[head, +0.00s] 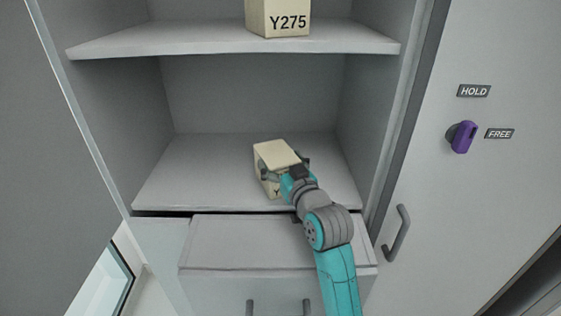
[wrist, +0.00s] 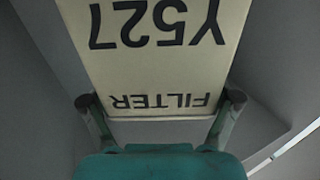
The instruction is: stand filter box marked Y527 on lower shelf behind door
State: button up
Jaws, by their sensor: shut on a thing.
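The cream filter box (head: 277,153) is in my gripper (head: 284,174) over the lower shelf (head: 205,170) in the head view. Its front is mostly hidden by the gripper; a "Y" shows low on it. In the wrist view the box (wrist: 155,70) reads "Y527" and "FILTER", upside down in the picture. My gripper (wrist: 160,112) has one finger at each side of the box and is shut on it. The box looks upright; I cannot tell whether its base touches the shelf.
Another cream box marked Y275 (head: 277,20) stands on the upper shelf (head: 200,42). The lower shelf is clear left of the held box. A door (head: 480,190) with a handle and a purple knob (head: 462,137) is at right. A drawer (head: 275,245) lies below.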

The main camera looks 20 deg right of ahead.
jog(key=shift+f, duration=0.1)
jog(key=o, duration=1.3)
jog(key=shift+s, duration=0.1)
jog(key=s, duration=1.1)
jog(key=shift+s+d, duration=0.4)
jog(key=shift+d, duration=0.05)
jog(key=shift+s, duration=0.1)
